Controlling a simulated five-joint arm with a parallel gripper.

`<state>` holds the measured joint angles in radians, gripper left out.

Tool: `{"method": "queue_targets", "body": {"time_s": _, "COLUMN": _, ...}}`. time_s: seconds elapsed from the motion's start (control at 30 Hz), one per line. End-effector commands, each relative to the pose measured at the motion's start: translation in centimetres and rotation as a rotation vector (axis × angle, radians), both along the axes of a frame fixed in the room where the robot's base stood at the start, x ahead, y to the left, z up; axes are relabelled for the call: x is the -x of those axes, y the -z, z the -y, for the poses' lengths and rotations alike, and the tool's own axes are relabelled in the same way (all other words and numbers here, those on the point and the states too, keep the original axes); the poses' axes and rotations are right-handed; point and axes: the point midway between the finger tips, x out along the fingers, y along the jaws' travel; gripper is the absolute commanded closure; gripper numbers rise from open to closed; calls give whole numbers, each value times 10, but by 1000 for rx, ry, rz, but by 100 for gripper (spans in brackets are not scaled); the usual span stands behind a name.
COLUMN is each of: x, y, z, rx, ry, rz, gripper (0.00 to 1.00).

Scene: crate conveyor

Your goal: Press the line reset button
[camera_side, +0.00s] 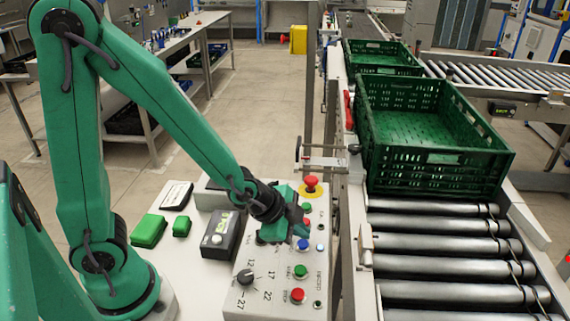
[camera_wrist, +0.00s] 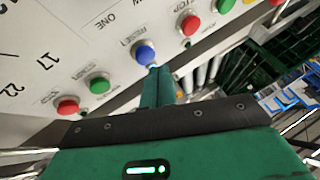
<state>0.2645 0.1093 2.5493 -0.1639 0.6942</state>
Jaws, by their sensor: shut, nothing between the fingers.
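The blue button (camera_wrist: 144,53), marked RESET, is on the light grey control panel (camera_wrist: 115,22). In the side view the blue button (camera_side: 303,244) shows just below my gripper (camera_side: 298,230). In the wrist view the shut fingers of my gripper (camera_wrist: 154,70) point at the button, with their tips at its near edge. Nothing is held between them. I cannot tell whether the tips touch the button.
A green button (camera_side: 301,271), a red button (camera_side: 298,295) and a black dial (camera_side: 245,277) sit nearby on the panel. A red mushroom button (camera_side: 311,182) stands at its far end. A green crate (camera_side: 440,158) rests on the roller conveyor (camera_side: 440,250) to the right.

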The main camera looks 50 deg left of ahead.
Motion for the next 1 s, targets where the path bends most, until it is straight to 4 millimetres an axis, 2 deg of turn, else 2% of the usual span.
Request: {"method": "queue_targets", "body": {"time_s": 1.0, "x": -1, "y": 9, "z": -2, "rx": -2, "ry": -2, "rz": 0, "gripper": 100}}
